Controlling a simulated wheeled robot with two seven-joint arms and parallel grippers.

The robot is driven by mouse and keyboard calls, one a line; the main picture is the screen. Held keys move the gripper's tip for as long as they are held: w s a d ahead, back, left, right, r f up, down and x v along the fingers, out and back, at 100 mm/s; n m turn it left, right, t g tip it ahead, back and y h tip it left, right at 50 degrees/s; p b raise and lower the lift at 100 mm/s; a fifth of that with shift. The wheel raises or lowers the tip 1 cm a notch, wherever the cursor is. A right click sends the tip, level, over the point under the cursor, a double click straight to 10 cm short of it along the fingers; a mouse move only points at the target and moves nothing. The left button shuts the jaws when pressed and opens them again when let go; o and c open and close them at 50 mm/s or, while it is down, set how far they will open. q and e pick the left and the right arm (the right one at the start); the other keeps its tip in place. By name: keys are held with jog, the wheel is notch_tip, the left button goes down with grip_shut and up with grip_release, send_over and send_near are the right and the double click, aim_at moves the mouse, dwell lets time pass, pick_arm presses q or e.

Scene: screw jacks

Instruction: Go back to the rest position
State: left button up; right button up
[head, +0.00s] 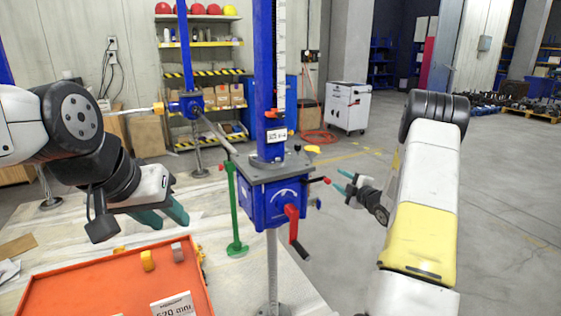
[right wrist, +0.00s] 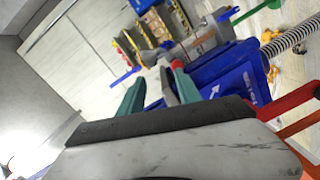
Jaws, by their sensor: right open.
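The blue screw jack (head: 272,200) stands upright in the middle of the head view, with a red crank (head: 293,228) on its front and a steel screw below. My right gripper (head: 346,184) is open and empty, to the right of the jack's blue housing and apart from it. In the right wrist view its teal fingers (right wrist: 160,88) are spread, and the blue housing (right wrist: 232,78) lies behind and to the right of them. My left gripper (head: 168,213) hangs above the table, left of the jack; its teal fingers show, but their gap is unclear.
An orange tray (head: 90,290) with small yellow and grey pieces lies at the front left. A green stand (head: 236,215) stands just left of the jack. A second blue jack (head: 186,104) is behind. Open floor (head: 500,200) lies to the right.

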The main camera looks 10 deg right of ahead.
notch_tip(320, 180, up, 11)
jog(key=s+a+m+g+h, duration=0.2)
jog(key=m+h, duration=0.2)
jog(key=m, duration=0.1)
jog(key=s+a+r+m+g+h, duration=0.1)
jog(key=s+a+r+m+g, duration=0.2)
jog(key=s+r, duration=0.4)
jog(key=s+a+m+g+y, duration=0.1)
jog(key=s+a+m, duration=0.3)
jog(key=s, duration=1.2)
jog(key=s+a+m+g+y, duration=0.1)
jog(key=s+a+m+g, duration=0.3)
jog(key=s+a, duration=0.5)
jog(key=s, duration=0.7)
jog(key=shift+a+f+m, duration=0.3)
